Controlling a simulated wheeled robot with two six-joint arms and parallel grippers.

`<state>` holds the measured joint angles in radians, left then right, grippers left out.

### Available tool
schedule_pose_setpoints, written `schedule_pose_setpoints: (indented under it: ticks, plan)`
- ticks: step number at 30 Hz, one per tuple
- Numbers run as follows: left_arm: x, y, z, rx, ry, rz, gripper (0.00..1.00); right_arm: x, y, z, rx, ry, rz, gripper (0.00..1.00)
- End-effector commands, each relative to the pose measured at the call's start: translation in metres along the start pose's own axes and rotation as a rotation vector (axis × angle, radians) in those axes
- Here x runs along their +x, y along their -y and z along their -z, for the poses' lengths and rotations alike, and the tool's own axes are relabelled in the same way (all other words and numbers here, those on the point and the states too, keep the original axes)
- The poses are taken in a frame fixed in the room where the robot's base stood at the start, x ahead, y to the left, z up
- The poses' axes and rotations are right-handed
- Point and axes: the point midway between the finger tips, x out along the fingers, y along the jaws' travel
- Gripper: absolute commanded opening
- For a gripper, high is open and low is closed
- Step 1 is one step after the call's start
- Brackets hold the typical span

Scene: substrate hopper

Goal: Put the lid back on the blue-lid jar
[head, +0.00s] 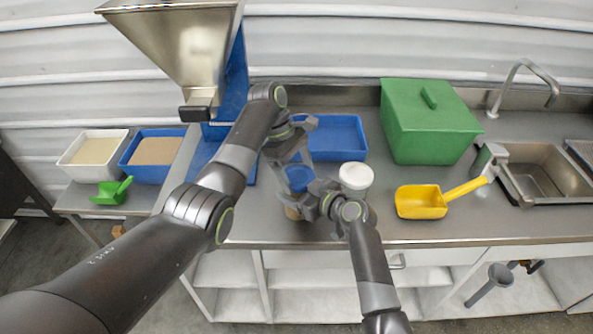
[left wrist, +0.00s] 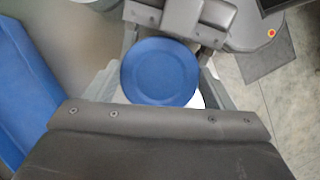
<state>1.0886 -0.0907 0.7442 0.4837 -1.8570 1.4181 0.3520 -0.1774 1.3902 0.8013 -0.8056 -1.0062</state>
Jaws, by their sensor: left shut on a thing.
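The round blue lid (head: 299,178) is below my left gripper (head: 294,163), which is shut on it. In the left wrist view the lid (left wrist: 160,70) lies flat between the two fingers. A brownish part of a jar (head: 292,212) shows below the lid, mostly hidden by my right gripper (head: 314,200). The right gripper is beside the jar and lid; its fingers are too hidden to tell whether they grip. Whether the lid touches the jar rim cannot be told. A jar with a white lid (head: 356,176) stands just to the right.
A blue tray (head: 335,138) lies behind, with a green box (head: 430,120) to its right. A yellow scoop (head: 421,202) lies between the jars and the sink (head: 545,172). A metal hopper (head: 185,45) stands at the left. The counter front is near the jars.

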Motion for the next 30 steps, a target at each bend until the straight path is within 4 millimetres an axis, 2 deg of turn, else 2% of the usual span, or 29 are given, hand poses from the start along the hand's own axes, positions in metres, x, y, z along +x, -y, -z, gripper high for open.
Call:
schedule_pose_setpoints:
  ticks: [7,19,20,24,30]
  plan:
    - [0.0034,-0.0003,0.0026,0.221,0.000,0.093,0.55,0.0008,0.0020,0.0042,0.003,-0.010,0.005,0.06]
    - [0.0035,0.0001,0.0023,0.257,0.003,0.105,0.55,0.0007,0.0017,0.0053,0.004,-0.013,0.004,0.06]
    - [0.0034,0.0001,0.0023,0.257,0.003,0.105,0.80,0.0007,0.0017,0.0053,0.004,-0.013,0.003,0.06]
    - [0.0024,-0.0001,0.0015,0.258,0.003,0.105,0.98,0.0005,0.0011,0.0044,0.002,-0.010,0.002,0.06]
    - [0.0011,-0.0005,0.0006,0.259,0.004,0.105,0.98,0.0003,0.0005,0.0034,0.001,-0.008,0.001,0.06]
